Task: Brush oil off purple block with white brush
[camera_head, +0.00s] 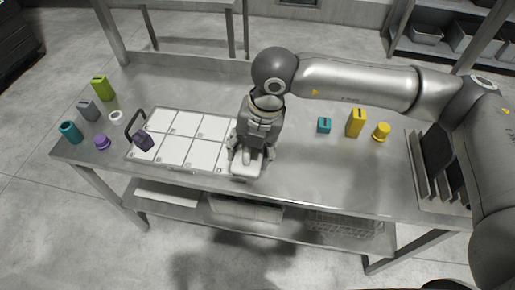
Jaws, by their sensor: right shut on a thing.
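A dark purple block (143,140) stands at the left end of a tray of white panels (182,148). I cannot make out oil on it at this size. A lighter purple round piece (102,142) stands on the table left of the tray. My right gripper (251,158) points down at the tray's right end, well to the right of the purple block. It is shut on a white thing (245,172), seemingly the white brush, mostly hidden by the fingers. My left gripper is out of view.
A teal cylinder (69,132), grey block (88,110), green block (103,88) and white ring (116,117) stand at the table's left. A teal cube (324,125), yellow block (356,122) and yellow round piece (381,131) stand right. A dark-panelled rack (437,150) stands far right.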

